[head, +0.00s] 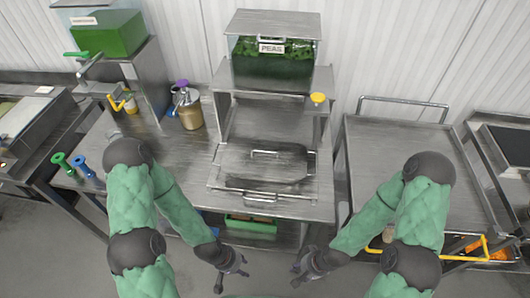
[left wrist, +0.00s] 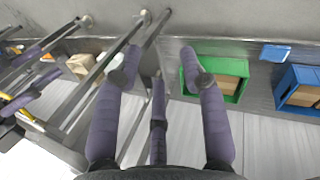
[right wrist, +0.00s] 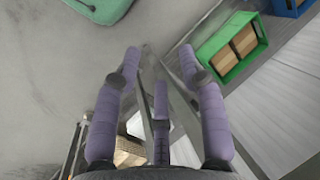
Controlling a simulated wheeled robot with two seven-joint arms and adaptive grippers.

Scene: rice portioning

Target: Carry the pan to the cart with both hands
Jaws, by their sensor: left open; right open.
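The pan (head: 225,186) is a wide rectangular steel pan on the middle of the steel table, below the peas dispenser. A lid-like steel sheet with a bar handle (head: 265,153) covers much of it, and another bar handle shows at its front edge. The cart (head: 390,150) is a flat steel-topped cart to the right of the table, its push bar at the back. My left gripper (head: 235,266) and right gripper (head: 305,270) are open and empty in front of the table edge, apart from the pan. The left wrist view (left wrist: 160,75) and right wrist view (right wrist: 160,70) show spread, empty fingers.
The peas dispenser (head: 272,68) stands behind the pan. A purple-capped jar (head: 188,112) and a green dispenser (head: 110,35) are at left. A green bin (head: 250,225) sits on the shelf below. The cart top is clear; a narrow gap separates it from the table.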

